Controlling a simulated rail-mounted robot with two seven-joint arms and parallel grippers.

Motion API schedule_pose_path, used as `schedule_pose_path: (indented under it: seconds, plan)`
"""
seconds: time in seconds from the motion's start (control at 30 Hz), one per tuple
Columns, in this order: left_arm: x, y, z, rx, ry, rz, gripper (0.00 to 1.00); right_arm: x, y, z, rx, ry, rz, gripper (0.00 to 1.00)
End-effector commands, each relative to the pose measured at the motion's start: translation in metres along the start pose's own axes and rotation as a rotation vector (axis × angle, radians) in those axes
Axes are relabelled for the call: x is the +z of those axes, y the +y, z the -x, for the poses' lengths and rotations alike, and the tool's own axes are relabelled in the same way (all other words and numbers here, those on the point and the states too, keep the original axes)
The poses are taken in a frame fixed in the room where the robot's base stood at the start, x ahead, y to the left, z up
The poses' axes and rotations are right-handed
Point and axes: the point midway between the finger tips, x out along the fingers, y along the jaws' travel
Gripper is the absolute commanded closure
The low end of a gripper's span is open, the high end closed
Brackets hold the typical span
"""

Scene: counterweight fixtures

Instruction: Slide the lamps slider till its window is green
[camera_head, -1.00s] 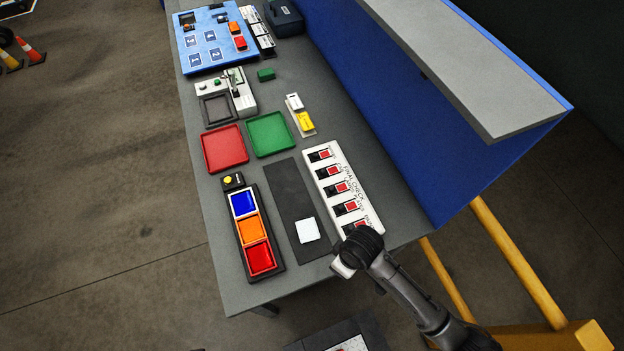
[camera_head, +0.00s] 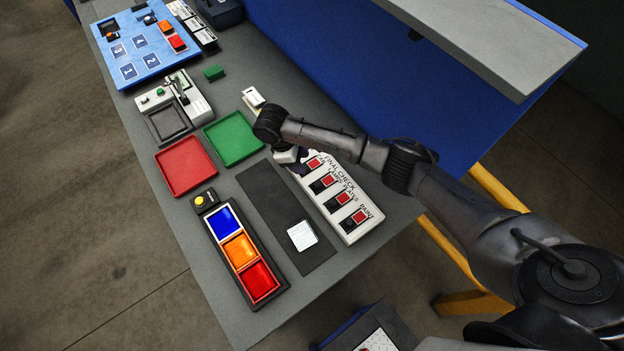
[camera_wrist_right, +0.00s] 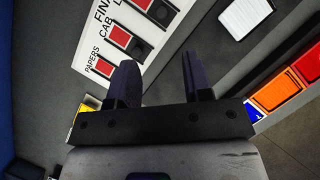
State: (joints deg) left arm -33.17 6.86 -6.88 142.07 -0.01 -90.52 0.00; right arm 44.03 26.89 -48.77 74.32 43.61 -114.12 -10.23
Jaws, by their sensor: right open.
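The white FINAL CHECK panel (camera_head: 369,211) carries a row of sliders with red windows. My left gripper is not in view.
A dark strip with a white block (camera_head: 302,235) lies left of the panel. A blue wall (camera_head: 430,105) rises behind the panel.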

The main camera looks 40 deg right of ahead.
Motion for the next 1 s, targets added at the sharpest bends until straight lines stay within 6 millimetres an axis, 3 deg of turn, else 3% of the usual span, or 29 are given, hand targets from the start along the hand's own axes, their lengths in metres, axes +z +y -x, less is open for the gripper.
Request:
schedule_pose_path:
  seconds: [0.5,0.7,1.0]
  plan:
    - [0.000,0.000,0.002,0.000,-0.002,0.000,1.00,0.000,-0.001,-0.092,0.000,-0.001,0.000,0.54]
    - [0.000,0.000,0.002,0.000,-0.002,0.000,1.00,0.000,-0.001,-0.113,0.000,0.000,0.001,0.54]
    - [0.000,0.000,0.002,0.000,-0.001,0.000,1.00,0.000,-0.001,-0.122,0.001,0.002,0.001,0.54]
